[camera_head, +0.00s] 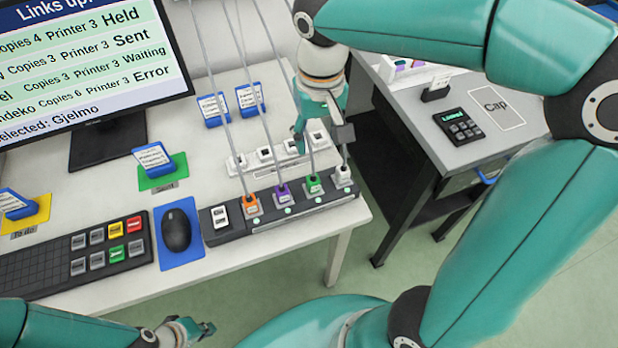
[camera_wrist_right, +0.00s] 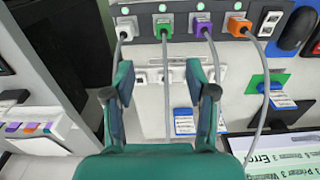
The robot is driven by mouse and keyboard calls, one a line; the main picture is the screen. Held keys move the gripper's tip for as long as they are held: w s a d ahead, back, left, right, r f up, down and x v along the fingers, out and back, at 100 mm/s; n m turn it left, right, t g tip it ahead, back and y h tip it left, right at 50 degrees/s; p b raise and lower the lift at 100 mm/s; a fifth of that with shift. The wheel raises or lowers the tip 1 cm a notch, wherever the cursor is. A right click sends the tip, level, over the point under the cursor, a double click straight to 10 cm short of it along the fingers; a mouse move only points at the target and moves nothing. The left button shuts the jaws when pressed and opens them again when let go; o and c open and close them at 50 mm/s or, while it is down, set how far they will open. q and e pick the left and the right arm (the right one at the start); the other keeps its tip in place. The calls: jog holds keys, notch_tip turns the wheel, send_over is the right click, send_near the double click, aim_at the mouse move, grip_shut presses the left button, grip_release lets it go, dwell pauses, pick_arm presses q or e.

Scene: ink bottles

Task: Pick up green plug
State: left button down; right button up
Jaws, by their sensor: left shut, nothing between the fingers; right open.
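The green plug (camera_head: 314,184) sits in the black power strip (camera_head: 300,212) on the desk, between the purple plug (camera_head: 283,193) and a white plug (camera_head: 343,175). A grey cable rises from it. In the right wrist view the green plug (camera_wrist_right: 163,27) lies beyond my fingertips, and its cable runs down between them. My right gripper (camera_head: 322,138) is open and empty, above the white socket row behind the strip; its two fingers also show in the wrist view (camera_wrist_right: 162,75). My left gripper (camera_head: 194,330) is shut and empty, low in the head view, in front of the desk.
An orange plug (camera_head: 253,204) shares the strip. The white socket row (camera_head: 265,153) stands behind it. Several cables rise near my right arm. A mouse (camera_head: 176,230) on a blue pad, a keyboard (camera_head: 70,262) and a monitor (camera_head: 85,60) stand left. A grey side table (camera_head: 440,95) stands right.

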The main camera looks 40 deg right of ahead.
send_over(313, 178)
notch_tip(313, 178, down, 9)
jog(key=shift+s+r+b, duration=0.1)
jog(key=shift+r+b, duration=0.1)
jog(key=shift+b, duration=0.2)
jog(key=shift+f, duration=3.1)
grip_shut()
jog(key=shift+r, duration=0.1)
notch_tip(313, 178, up, 20)
jog(key=p, duration=0.2)
